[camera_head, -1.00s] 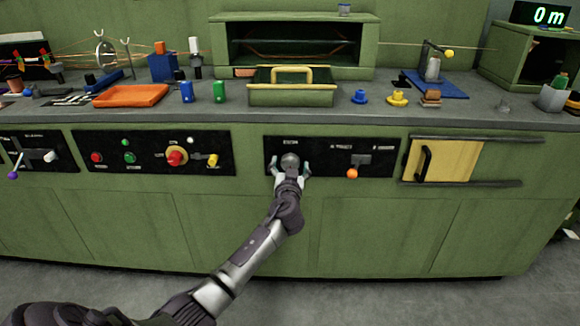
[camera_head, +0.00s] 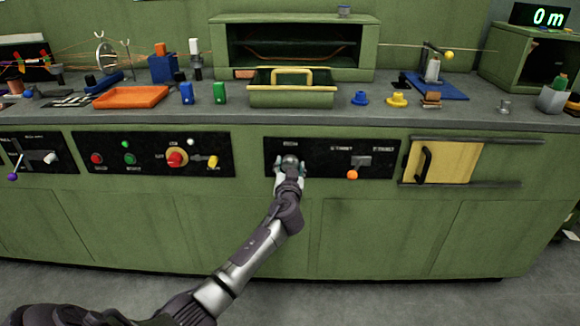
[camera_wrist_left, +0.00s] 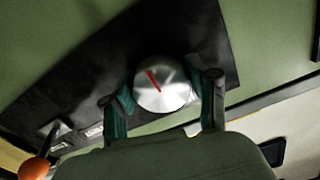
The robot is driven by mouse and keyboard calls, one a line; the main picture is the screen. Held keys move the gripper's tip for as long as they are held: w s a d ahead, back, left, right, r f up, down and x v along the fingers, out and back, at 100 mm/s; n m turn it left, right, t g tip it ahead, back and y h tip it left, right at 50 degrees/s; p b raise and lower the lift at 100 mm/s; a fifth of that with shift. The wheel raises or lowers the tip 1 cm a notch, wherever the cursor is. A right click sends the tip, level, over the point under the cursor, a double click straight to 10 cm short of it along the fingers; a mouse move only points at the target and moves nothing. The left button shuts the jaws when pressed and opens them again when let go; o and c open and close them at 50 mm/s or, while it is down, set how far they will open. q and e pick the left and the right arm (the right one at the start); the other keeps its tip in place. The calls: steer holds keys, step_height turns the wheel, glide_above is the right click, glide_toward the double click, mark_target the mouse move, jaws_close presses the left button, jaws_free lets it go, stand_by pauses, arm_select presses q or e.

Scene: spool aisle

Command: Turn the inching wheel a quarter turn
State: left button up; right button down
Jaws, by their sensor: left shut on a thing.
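The inching wheel (camera_wrist_left: 163,86) is a round silver knob with a red mark on its face, set on a black panel on the cabinet front. In the left wrist view the red mark slants up to the left. My left gripper (camera_head: 290,167) is at the wheel in the head view and hides most of it. In the left wrist view my left gripper's fingers (camera_wrist_left: 163,99) lie on both sides of the wheel, shut on its rim. My right gripper is not in view.
An orange-tipped lever (camera_head: 352,173) sits right of the wheel on the same panel. A yellow sliding door (camera_head: 450,163) with a black handle is farther right. A red knob (camera_head: 176,159) is on the panel to the left. The cabinet front below is clear.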

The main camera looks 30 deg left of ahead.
arm_select(q)
steer(key=m, duration=0.5)
steer(key=shift+p, duration=0.4)
steer(key=shift+s+m, duration=0.1)
steer(key=shift+m, duration=0.5)
steer(key=m+p, duration=0.2)
steer(key=m, duration=0.4)
steer(key=shift+a+r, duration=0.15)
steer(key=m+p, duration=0.2)
steer(key=m, duration=0.3)
steer(key=shift+m+p, duration=0.3)
steer(key=shift+m, duration=0.5)
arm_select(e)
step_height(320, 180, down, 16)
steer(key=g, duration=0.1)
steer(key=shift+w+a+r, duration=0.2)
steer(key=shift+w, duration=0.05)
arm_select(q)
steer(key=o, duration=1.2)
steer(key=shift+c, duration=0.2)
